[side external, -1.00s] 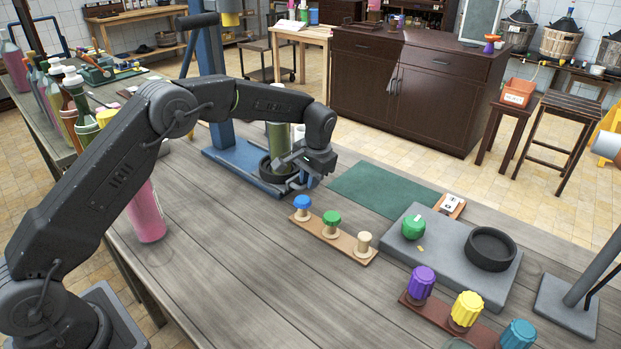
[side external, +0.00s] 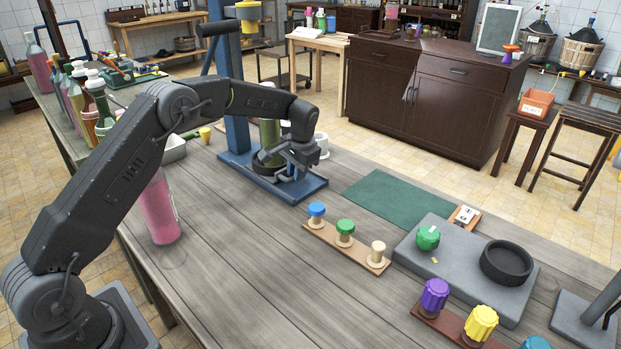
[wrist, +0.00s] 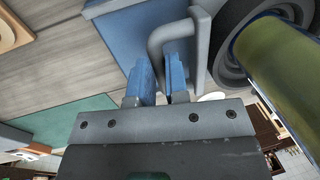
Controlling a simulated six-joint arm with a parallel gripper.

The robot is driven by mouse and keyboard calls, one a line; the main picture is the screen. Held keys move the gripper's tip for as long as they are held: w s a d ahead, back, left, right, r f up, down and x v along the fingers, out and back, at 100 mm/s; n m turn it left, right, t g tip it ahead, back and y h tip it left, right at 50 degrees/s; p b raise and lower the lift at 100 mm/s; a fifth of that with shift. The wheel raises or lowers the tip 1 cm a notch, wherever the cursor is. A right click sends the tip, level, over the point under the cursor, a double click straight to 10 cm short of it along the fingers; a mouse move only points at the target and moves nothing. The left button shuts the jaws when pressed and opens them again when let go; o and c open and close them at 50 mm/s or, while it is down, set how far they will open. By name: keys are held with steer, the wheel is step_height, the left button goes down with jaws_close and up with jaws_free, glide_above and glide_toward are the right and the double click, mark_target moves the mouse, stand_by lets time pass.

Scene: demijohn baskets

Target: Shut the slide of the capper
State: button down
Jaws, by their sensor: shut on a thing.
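The capper has a blue base (side external: 312,187), a blue column and a yellow head (side external: 249,12). On its base sits the slide, a dark round cup (side external: 262,168) holding an upright olive-green bottle (side external: 269,138). In the side view the cup is close to the column. My gripper (side external: 292,172) is at the front right of the cup, low over the base. In the wrist view my gripper's blue fingers (wrist: 161,82) are shut on the slide's bent grey handle (wrist: 160,36). The bottle (wrist: 284,75) shows large at the right, beside the fingers.
A wooden rack with blue, green and cream stoppers (side external: 345,240) lies right of the capper. A grey slab (side external: 455,285) carries a green stopper and a black ring. A pink bottle (side external: 157,210) stands near my arm.

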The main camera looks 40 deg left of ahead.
mark_target(284, 163)
steer(key=a, duration=0.5)
steer(key=shift+r, duration=0.1)
steer(key=c, duration=1.1)
jaws_free()
steer(key=shift+d+r, duration=0.4)
steer(key=shift+r, duration=1.85)
steer(key=shift+d+r, duration=0.45)
steer(key=shift+r, duration=1.8)
steer(key=shift+d+r, duration=0.4)
steer(key=shift+r, duration=1.85)
